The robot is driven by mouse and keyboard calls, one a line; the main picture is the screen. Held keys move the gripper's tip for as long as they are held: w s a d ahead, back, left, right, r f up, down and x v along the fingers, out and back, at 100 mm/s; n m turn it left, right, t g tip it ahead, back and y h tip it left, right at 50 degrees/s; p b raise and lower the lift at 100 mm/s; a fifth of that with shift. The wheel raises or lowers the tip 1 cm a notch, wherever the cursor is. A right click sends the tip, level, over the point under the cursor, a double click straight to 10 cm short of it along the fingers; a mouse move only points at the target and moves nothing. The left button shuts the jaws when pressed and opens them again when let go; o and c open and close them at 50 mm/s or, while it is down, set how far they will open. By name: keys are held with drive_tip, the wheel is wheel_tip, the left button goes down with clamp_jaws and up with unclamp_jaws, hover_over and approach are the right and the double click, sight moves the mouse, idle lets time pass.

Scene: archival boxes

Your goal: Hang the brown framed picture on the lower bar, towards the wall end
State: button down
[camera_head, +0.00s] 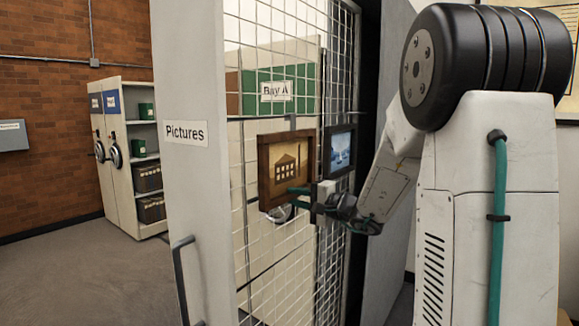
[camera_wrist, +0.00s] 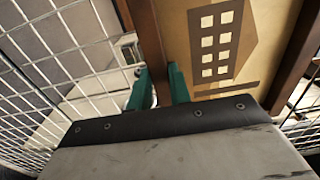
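The brown framed picture (camera_head: 285,168), a dark building on tan, is upright in front of the wire mesh panel (camera_head: 250,235). I cannot tell whether it touches the mesh or hangs from anything. My gripper (camera_head: 300,190) reaches its lower right side from the right. In the wrist view, the teal fingers (camera_wrist: 160,88) lie on either side of one brown frame member (camera_wrist: 147,35) and appear shut on it. A dark framed picture with a blue scene (camera_head: 341,149) is just to the right, on the mesh. The lower bar cannot be clearly picked out.
The white end panel labelled "Pictures" (camera_head: 185,95), with a dark handle (camera_head: 181,275), stands left of the mesh. A "Bay A" sign (camera_head: 276,91) shows behind the mesh. White shelving (camera_head: 120,190) stands far left. The floor between is clear.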

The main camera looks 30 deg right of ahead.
sight(288, 183)
drive_tip(key=shift+r, duration=0.2)
drive_tip(key=shift+r, duration=1.45)
drive_tip(key=shift+s+d, duration=0.1)
drive_tip(key=v, duration=0.8)
drive_tip(key=shift+s, duration=0.4)
drive_tip(key=shift+d, duration=0.1)
